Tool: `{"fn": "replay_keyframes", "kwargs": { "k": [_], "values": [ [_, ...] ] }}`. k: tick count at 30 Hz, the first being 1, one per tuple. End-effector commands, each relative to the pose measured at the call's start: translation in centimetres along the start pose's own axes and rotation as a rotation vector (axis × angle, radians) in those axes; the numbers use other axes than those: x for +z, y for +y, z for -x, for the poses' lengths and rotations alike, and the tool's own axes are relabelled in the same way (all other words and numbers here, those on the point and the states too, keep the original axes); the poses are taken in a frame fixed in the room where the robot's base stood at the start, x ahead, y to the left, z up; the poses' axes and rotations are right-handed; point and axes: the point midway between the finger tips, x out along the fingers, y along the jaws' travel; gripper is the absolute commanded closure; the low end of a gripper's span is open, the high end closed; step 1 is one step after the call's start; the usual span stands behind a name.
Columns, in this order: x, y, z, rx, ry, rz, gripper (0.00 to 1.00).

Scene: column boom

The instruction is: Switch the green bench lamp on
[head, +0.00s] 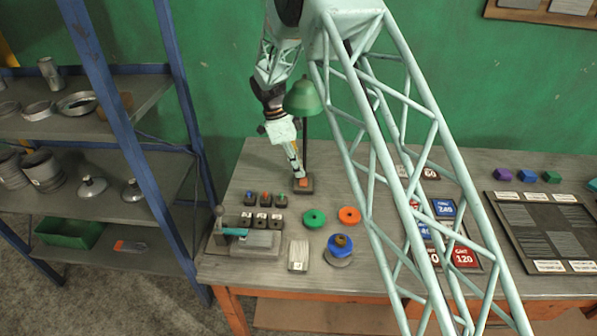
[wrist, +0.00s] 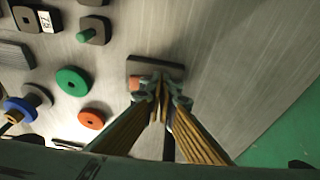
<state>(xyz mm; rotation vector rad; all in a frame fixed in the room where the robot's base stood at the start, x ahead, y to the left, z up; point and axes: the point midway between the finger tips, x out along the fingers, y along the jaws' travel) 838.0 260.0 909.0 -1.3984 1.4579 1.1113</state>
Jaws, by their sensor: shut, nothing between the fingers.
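The green bench lamp (head: 303,97) stands near the back of the bench, with a green shade on a thin dark pole. Its dark base (head: 303,187) carries an orange switch (head: 304,181), and the base also shows in the wrist view (wrist: 150,66) with the orange switch (wrist: 135,84) beside my fingertips. My gripper (head: 298,172) points down, shut and empty, just over the base. In the wrist view my gripper (wrist: 162,88) covers part of the base; I cannot tell whether the tips touch it. No glow shows at the shade, whose underside is hidden.
Small dark blocks with coloured pegs (head: 263,217), a green ring (head: 314,218), an orange ring (head: 349,215) and a blue-topped spool (head: 340,246) lie in front of the lamp. A blue-framed shelf (head: 150,160) stands left. My lattice boom crosses the right-hand bench.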

Motion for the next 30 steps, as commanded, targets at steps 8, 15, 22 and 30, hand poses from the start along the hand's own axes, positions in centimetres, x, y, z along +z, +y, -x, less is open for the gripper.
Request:
{"fn": "replay_keyframes", "kwargs": {
  "k": [8,15,22,30],
  "values": [
    [-0.5,1.1,0.1,0.009,0.004,-0.006,1.0],
    [-0.5,1.5,0.3,0.007,0.003,-0.005,1.0],
    [-0.3,1.5,0.4,0.006,0.002,-0.003,1.0],
    [-0.3,1.5,0.6,0.005,0.002,-0.003,1.0]
  ]
}}
